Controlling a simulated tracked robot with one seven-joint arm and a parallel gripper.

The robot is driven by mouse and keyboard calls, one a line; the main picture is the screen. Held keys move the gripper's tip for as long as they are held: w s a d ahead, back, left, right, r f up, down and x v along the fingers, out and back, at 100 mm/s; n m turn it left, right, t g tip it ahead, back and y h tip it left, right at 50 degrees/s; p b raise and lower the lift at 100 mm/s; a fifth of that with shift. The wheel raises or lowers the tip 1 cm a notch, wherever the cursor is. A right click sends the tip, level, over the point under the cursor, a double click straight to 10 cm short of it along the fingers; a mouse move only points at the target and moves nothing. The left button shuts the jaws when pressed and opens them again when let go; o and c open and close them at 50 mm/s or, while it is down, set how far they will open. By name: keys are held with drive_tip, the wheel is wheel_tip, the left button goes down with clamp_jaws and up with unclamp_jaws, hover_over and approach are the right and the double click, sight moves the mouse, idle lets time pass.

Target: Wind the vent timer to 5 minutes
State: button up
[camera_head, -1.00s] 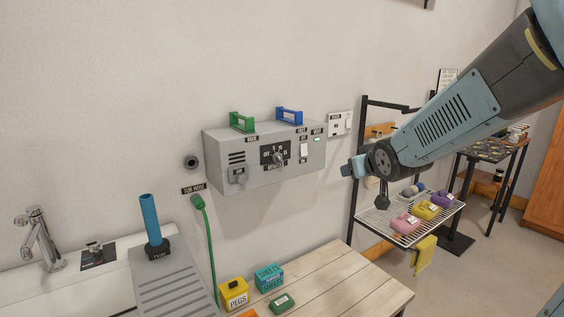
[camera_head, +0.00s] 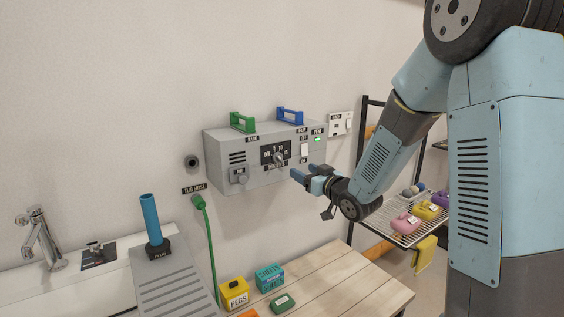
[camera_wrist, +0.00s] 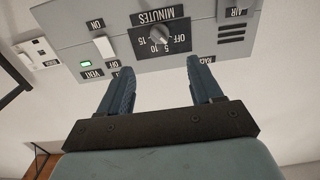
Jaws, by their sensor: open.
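The vent timer is a black dial plate marked OFF, 5, 10, 15 and MINUTES, with a grey knob (camera_head: 279,157) in its middle, on the front of a grey wall box (camera_head: 216,157). In the wrist view the knob (camera_wrist: 158,36) appears upside down, beyond and between my fingertips. Its exact setting is too small to tell. My gripper (camera_head: 304,172) is open and empty, in front of the box and to the lower right of the knob, apart from it. In the wrist view both fingers (camera_wrist: 160,75) are spread.
A white switch (camera_head: 304,150) and a green light (camera_head: 317,140) sit right of the dial; another knob (camera_head: 239,176) sits left. A wooden table (camera_head: 345,285) and a rack (camera_head: 380,222) stand below.

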sight(281, 159)
drive_tip(key=x, duration=1.2)
drive_tip(key=c, duration=1)
drive_tip(key=shift+a, duration=0.1)
drive_tip(key=shift+c, duration=0.2)
idle(0.3)
drive_tip(key=o, duration=1)
drive_tip(key=shift+o, duration=0.2)
drive_tip(key=shift+s, duration=0.1)
drive_tip(key=v, duration=1.3)
drive_tip(key=shift+s+d, duration=0.2)
drive_tip(key=shift+d, duration=0.05)
